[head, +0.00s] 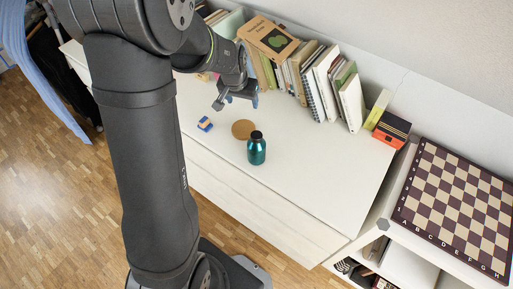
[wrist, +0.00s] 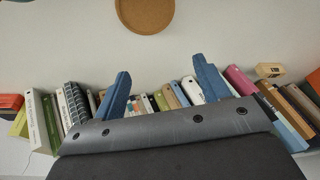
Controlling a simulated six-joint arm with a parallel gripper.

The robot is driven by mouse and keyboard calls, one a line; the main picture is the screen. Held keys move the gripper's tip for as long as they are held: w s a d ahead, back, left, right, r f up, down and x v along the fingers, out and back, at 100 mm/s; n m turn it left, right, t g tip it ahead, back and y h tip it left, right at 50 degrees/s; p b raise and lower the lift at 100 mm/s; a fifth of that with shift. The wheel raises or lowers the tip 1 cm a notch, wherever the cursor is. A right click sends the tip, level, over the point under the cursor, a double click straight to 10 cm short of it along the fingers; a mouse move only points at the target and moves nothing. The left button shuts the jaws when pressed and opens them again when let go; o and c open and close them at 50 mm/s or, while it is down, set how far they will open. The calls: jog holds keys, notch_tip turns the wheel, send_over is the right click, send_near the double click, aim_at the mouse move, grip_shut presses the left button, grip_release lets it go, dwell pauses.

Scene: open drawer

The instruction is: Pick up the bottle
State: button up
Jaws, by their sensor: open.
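The bottle (head: 257,152) is teal with a black cap and stands upright on the white cabinet top, at the front right of a round cork coaster (head: 243,129). My gripper (head: 236,102) is open and empty above the cabinet top, behind the bottle and apart from it. In the wrist view my two blue fingers (wrist: 161,76) are spread with nothing between them. The coaster also shows at that view's top edge (wrist: 145,14). A dark sliver at the top left corner there may be the bottle; I cannot tell.
A blue and orange small block (head: 205,124) lies left of the coaster. A row of books (head: 310,75) lines the wall behind my gripper. A red-orange box (head: 391,130) stands at the right end. A chessboard (head: 459,205) lies further right. The top right of the bottle is clear.

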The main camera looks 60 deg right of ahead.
jog(key=shift+o, duration=0.5)
jog(key=shift+s+r, duration=0.1)
notch_tip(320, 180, up, 11)
jog(key=m+h, duration=0.1)
jog(key=m, duration=0.1)
send_over(256, 138)
jog(key=a, duration=0.5)
jog(key=shift+h, duration=0.3)
jog(key=x, duration=1.2)
jog(key=shift+s+d, duration=0.1)
jog(key=shift+s, duration=0.25)
jog(key=shift+w+d+f, duration=0.1)
jog(key=shift+d+f, duration=0.05)
jog(key=shift+f, duration=0.7)
jog(key=shift+w+d+f, duration=0.1)
jog(key=shift+f, duration=0.8)
jog(key=shift+x, duration=0.85)
jog(key=shift+d, duration=0.1)
jog(key=c, duration=1.4)
